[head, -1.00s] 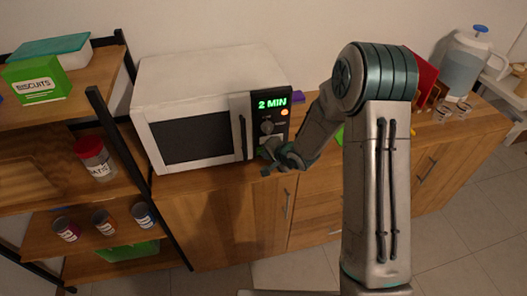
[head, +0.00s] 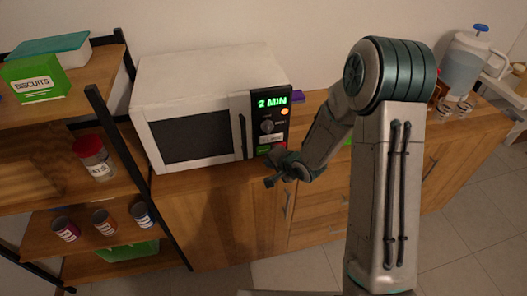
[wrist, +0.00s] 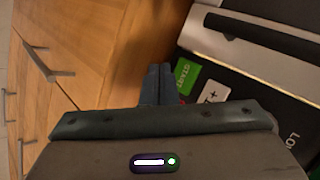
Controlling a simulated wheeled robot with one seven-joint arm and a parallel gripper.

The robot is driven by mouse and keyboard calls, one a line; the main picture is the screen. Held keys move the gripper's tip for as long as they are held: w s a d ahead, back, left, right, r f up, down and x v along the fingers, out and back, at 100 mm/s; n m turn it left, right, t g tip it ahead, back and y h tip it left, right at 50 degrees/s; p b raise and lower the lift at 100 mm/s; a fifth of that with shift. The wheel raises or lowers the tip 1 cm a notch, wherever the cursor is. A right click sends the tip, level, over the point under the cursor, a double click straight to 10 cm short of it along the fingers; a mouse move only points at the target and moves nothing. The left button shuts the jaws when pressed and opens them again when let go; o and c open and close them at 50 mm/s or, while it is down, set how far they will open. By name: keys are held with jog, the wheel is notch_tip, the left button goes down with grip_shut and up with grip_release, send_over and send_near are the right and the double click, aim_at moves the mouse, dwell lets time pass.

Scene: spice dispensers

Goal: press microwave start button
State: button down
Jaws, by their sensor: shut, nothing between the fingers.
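The white microwave (head: 193,75) stands on the wooden counter with its door closed. Its black control panel (head: 267,104) shows "2 MIN" in green. The green start button (head: 263,149) is at the panel's lower left. The wrist view shows it (wrist: 186,76) with "START" lettering, close to the right of my fingertips in the picture. My gripper (head: 270,182) is shut and empty, just in front of the panel's lower edge. Its closed fingers (wrist: 158,72) appear apart from the button in the wrist view. A red button beside it is partly hidden by my gripper in the wrist view.
A shelf with a green biscuits box (head: 36,80), a red-lidded jar (head: 95,158) and several small jars stands left of the microwave. A pitcher (head: 467,62) and several cups are at the counter's right. Cabinet fronts with handles lie below the counter.

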jog(key=shift+s+d, duration=0.15)
jog(key=shift+s, duration=0.45)
jog(key=shift+s+d, duration=0.15)
jog(key=shift+s, duration=0.4)
jog(key=s+d+r+n+g+h, duration=0.1)
jog(key=s+d+r+n+h, duration=0.4)
jog(key=d+r, duration=0.75)
jog(key=s+r+n+g, duration=0.1)
jog(key=s+r, duration=0.2)
jog(key=s, duration=0.3)
jog(key=s+d+r+n+g, duration=0.1)
jog(key=s+r, duration=0.1)
jog(key=s, duration=0.4)
jog(key=s+d+r+n+g+h, duration=0.1)
jog(key=s+r, duration=0.2)
jog(key=s, duration=0.4)
jog(key=shift+r+g, duration=0.3)
jog(key=shift+r, duration=0.05)
